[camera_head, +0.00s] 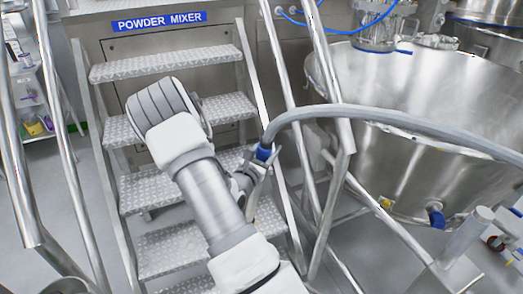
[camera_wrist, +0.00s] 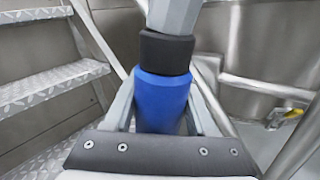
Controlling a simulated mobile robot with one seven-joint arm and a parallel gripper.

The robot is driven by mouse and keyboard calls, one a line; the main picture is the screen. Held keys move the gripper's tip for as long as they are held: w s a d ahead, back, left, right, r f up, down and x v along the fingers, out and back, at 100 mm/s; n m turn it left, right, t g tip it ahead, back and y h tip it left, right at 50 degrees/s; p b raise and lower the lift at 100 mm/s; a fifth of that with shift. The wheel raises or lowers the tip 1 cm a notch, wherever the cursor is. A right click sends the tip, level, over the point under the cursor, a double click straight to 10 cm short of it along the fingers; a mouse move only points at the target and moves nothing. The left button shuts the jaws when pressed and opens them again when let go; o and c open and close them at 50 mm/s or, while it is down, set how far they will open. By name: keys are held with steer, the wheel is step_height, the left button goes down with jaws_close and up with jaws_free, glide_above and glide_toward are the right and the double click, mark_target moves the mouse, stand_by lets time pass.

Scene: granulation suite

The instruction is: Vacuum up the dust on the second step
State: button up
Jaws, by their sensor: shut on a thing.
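My gripper (camera_head: 257,170) is at the right side of the metal stairs (camera_head: 165,64), beside the right stringer. It is shut on the blue cuff (camera_wrist: 160,102) of the vacuum hose (camera_head: 400,118). In the wrist view, the fingers lie on both sides of the cuff, with a black ring and a grey part above it. The grey hose arcs from the cuff to the right edge of the head view. The stairs have several chequered treads. My arm covers parts of the middle and lower treads. I cannot make out dust or a nozzle mouth.
Handrails (camera_head: 320,110) slope along both sides of the stairs. A large steel bowl (camera_head: 415,180) stands close on the right. A panel labelled "POWDER MIXER" (camera_head: 160,21) is behind the stairs. Open grey floor (camera_head: 60,185) shows at the left.

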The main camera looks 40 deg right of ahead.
steer(key=shift+s+d, duration=0.3)
steer(key=shift+d, duration=0.7)
steer(key=shift+s+d, duration=0.25)
steer(key=shift+d, duration=0.75)
steer(key=shift+a+r, duration=0.1)
step_height(320, 180, up, 8)
steer(key=p, duration=0.6)
